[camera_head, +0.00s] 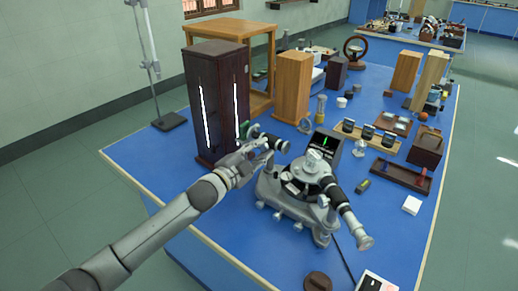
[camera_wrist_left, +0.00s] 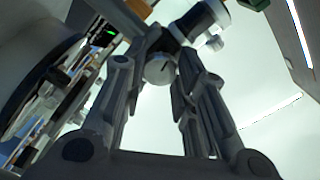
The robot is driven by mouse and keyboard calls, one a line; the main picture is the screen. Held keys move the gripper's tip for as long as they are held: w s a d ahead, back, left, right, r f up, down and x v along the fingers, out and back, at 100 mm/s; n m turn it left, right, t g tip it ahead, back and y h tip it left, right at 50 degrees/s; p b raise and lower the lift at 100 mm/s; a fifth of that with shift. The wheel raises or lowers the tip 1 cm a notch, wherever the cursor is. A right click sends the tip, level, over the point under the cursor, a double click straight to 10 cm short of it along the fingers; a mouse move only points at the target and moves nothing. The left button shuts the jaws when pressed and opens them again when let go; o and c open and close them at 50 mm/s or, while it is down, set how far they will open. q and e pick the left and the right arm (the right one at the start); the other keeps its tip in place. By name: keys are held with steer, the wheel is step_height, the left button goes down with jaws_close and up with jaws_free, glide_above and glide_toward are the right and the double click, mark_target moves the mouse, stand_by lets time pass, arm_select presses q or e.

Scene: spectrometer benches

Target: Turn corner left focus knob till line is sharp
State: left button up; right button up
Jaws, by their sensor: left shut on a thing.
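The spectrometer (camera_head: 290,190), with a grey base and black telescope tube, stands at the near corner of the blue bench. My left gripper (camera_head: 266,144) is at its far-left tube (camera_head: 281,146). In the left wrist view the silver focus knob (camera_wrist_left: 160,69) with a dark mark on its face sits between the fingertips of my left gripper (camera_wrist_left: 163,62), which is shut on it. The fingers hide the knob in the head view. A small dark screen (camera_head: 325,143) behind the spectrometer shows a green line, too small to judge its sharpness. My right gripper is out of view.
A tall dark wooden cabinet (camera_head: 217,110) with bright tubes stands just behind my left gripper. A light wooden block (camera_head: 292,88) stands farther back. The front left bench strip is bare.

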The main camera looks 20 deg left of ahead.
arm_select(q)
steer(key=shift+m, duration=1.5)
steer(key=o, duration=1)
steer(key=shift+o, duration=0.2)
steer(key=shift+s+a, duration=0.1)
steer(key=shift+s, duration=0.1)
steer(key=v, duration=1.1)
steer(key=shift+s, duration=0.3)
